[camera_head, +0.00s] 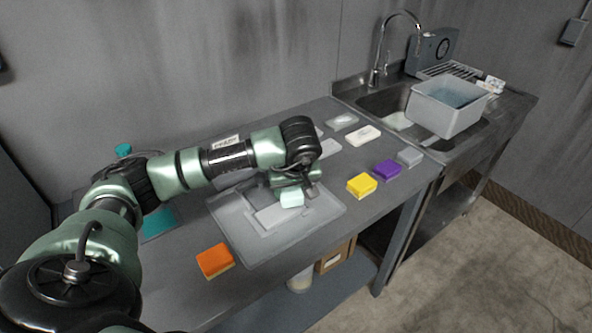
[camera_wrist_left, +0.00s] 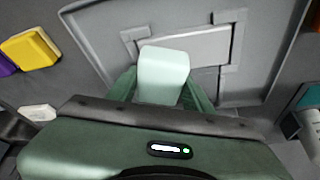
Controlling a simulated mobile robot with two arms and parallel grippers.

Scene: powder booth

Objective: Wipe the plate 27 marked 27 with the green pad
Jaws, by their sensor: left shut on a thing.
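My left gripper (camera_head: 289,186) is shut on a pale mint-green pad (camera_head: 291,199). The pad also shows between the fingers in the left wrist view (camera_wrist_left: 163,72). A light grey plate (camera_head: 272,217) lies in a shallow grey tray (camera_head: 231,235) on the bench, with small brackets at its corners. In the left wrist view the plate (camera_wrist_left: 203,46) is just beyond the pad, which overlaps its near edge. I cannot tell whether they touch. No number is readable on the plate. My right gripper is not in view.
An orange sponge (camera_head: 215,261) lies left of the tray. Yellow (camera_head: 362,185), purple (camera_head: 387,170) and grey (camera_head: 410,157) blocks lie to its right. A teal item (camera_head: 158,223) is behind my arm. A sink with a grey tub (camera_head: 447,112) stands at the right.

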